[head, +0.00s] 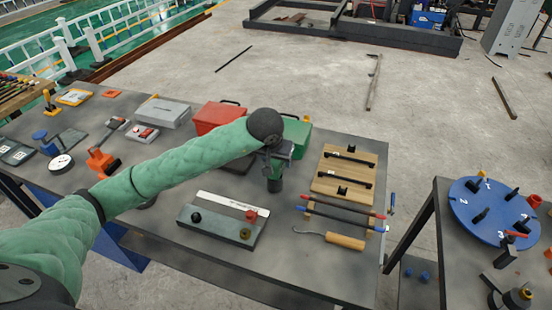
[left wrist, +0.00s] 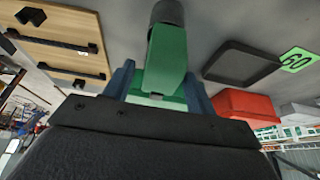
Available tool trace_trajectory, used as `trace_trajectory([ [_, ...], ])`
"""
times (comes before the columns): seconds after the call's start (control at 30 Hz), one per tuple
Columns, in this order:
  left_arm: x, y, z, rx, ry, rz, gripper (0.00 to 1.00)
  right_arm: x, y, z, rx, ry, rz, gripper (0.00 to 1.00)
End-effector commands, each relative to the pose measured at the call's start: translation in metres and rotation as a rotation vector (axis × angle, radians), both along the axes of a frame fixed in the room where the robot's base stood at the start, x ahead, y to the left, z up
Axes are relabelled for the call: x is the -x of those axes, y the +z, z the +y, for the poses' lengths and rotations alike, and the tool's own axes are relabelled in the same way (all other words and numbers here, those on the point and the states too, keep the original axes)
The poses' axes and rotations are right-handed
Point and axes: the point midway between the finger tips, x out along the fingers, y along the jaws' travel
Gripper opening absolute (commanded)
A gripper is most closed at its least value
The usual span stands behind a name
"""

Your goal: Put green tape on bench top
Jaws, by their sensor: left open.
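My left gripper (head: 275,155) is over the middle of the grey bench top (head: 290,275), pointing down. Its fingers are open and stand on both sides of a green piece (head: 275,171), which may be the green tape. The piece also shows between the fingers in the left wrist view (left wrist: 165,62). A dark cylinder (head: 275,186) is at its lower end, close to the bench top; whether it touches the bench is unclear. The palm hides part of the green piece. My right gripper is not in view.
A green box (head: 299,140) and a red box (head: 216,118) are behind the gripper. A wooden board with black handles (head: 344,173) lies to the right. A grey block with knobs (head: 220,228) and a wooden-handled hook (head: 345,241) are in front. The front bench edge looks clear.

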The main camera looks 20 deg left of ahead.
Motion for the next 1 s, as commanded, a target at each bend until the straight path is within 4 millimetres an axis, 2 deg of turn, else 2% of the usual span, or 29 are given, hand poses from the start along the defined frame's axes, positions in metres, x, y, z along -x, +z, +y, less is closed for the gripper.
trace_trajectory([
  [0.27, 0.000, 0.007, 0.000, 0.000, 0.000, 0.001, 0.56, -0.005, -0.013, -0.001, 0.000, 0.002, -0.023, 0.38],
  [0.47, 0.002, 0.011, 0.000, 0.000, 0.000, -0.002, 0.56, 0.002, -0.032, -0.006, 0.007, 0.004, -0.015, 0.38],
  [0.7, 0.007, 0.026, 0.001, 0.000, 0.001, -0.002, 0.56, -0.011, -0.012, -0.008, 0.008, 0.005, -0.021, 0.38],
  [0.83, 0.012, 0.036, 0.001, -0.001, 0.000, -0.003, 0.56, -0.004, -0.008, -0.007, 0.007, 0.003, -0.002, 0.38],
  [0.9, 0.014, 0.042, 0.001, 0.000, 0.000, -0.003, 0.56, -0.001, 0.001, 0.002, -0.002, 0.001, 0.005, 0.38],
  [1.0, 0.019, 0.054, 0.001, 0.000, 0.000, -0.004, 0.56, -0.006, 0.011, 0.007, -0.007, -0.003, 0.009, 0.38],
])
